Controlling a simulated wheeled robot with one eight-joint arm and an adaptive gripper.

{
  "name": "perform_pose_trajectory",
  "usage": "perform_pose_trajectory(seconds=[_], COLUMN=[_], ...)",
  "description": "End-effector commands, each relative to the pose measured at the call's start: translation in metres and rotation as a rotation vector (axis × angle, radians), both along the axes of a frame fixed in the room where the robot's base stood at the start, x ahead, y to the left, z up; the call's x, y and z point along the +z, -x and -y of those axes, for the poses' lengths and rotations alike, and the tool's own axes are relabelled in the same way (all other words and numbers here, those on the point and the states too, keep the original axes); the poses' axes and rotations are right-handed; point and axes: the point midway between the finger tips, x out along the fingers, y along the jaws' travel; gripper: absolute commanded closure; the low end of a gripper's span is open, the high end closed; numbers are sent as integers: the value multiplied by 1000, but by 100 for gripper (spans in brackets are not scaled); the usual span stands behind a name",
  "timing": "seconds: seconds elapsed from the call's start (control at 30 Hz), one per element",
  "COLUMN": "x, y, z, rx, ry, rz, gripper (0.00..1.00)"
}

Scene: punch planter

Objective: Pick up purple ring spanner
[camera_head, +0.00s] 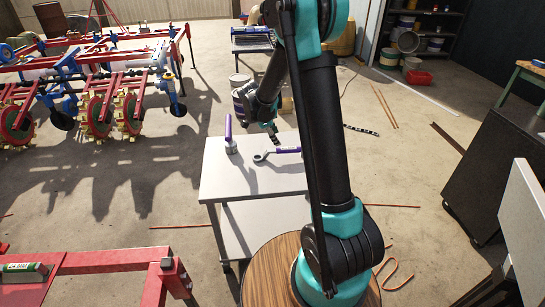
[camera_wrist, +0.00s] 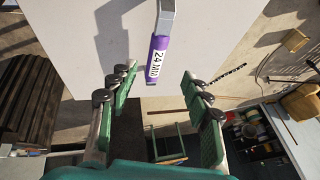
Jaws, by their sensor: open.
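The purple ring spanner (camera_head: 288,150) lies flat on a white table, its grey ring end to the left and purple handle to the right. In the wrist view its purple handle (camera_wrist: 158,58), labelled "24 MM", shows beyond and between my fingers, with a grey shaft running off the top edge; the ring end is out of that view. My gripper (camera_head: 276,139) is just above the spanner in the head view. In the wrist view my gripper (camera_wrist: 157,82) is open, fingers apart on either side of the handle, with nothing held.
A purple-handled tool (camera_head: 229,135) stands upright on the white table (camera_head: 220,182), left of the spanner. Paint cans (camera_head: 240,88) stand behind the table. Red and blue farm machinery (camera_head: 95,85) is at the left. A dark cabinet (camera_head: 495,170) is at the right.

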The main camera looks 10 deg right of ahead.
Motion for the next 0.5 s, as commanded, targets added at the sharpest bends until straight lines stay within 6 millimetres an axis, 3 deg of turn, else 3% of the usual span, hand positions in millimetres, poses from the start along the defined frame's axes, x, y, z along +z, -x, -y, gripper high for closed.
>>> perform_pose_trajectory(seconds=[0.2, 0.5], x=[-38, -59], y=[-9, -14], z=[17, 25], rx=[-1, 1], ry=[0, 0], rz=[-1, 0], gripper=[51, 51])
